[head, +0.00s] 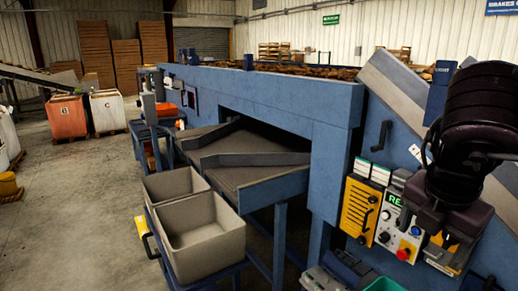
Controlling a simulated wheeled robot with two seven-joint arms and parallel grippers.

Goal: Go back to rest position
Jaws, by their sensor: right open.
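My right arm comes down at the right side of the head view, dark and folded. Its gripper (447,256) points downward just right of the control box (401,228), and its jaws are open. I see nothing held between the fingers, though they are small and dark here. I cannot tell whether the gripper touches the machine. My left gripper does not show.
The blue grader (265,92) fills the middle and right. A yellow panel (359,210) sits left of the control box, which has a red knob. Two grey bins (201,238) stand on a blue cart.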

